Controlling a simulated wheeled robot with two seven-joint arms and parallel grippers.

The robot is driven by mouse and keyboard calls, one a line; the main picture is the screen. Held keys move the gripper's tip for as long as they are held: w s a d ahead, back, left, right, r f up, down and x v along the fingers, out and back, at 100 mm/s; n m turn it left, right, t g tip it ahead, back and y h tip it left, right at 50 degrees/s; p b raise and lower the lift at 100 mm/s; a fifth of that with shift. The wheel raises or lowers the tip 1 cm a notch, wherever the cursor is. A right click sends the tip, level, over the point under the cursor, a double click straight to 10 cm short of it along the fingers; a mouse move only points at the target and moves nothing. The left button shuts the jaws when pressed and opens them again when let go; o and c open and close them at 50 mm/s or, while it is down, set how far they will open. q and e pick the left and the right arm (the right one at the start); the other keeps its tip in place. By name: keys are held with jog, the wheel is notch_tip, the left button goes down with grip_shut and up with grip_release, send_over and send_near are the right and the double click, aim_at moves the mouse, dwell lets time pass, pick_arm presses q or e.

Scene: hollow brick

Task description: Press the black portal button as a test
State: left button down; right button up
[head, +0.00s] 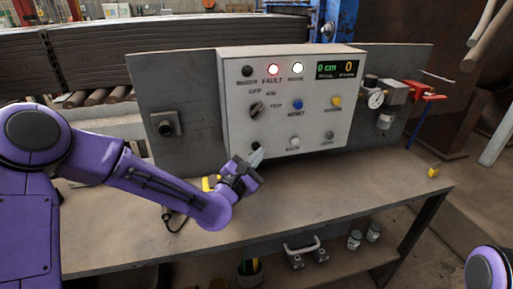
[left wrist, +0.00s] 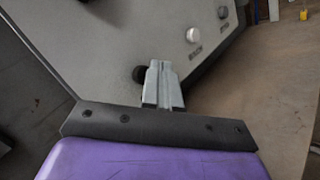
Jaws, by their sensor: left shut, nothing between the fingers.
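The control panel (head: 232,110) is a light grey box standing on the workbench. A black button (head: 255,146) sits at its lower left; its label is hidden, so I cannot read whether it says portal. My left gripper (head: 257,157) is shut and empty, its fingertips just below this button. In the left wrist view the black button (left wrist: 139,74) shows directly left of the fingertips (left wrist: 162,67), partly covered by them; I cannot tell whether they touch it. Another black round part (head: 248,71) is at the panel's upper left. My right gripper is out of view.
A white button (head: 294,142) and a grey button (head: 328,134) lie right of the black one. A black selector knob (head: 256,109), blue button (head: 298,103) and yellow button (head: 335,101) are above. The bench front (head: 300,192) is mostly clear.

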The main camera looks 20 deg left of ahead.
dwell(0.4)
pick_arm(q)
jog(key=shift+w+a, duration=0.25)
jog(key=shift+w, duration=0.15)
jog(key=shift+w+a, duration=0.25)
jog(key=shift+w, duration=0.1)
dwell(0.8)
jog(key=shift+s, duration=0.1)
jog(key=shift+s+d, duration=0.45)
jog(key=shift+s, duration=0.2)
jog(key=shift+d, duration=0.1)
jog(key=shift+s+d+b, duration=0.3)
jog(key=shift+s+d, duration=0.4)
jog(key=shift+s, duration=0.35)
jog(key=shift+s+d+b, duration=0.25)
jog(key=shift+s+d, duration=0.4)
jog(key=shift+s, duration=0.35)
jog(key=shift+f, duration=0.1)
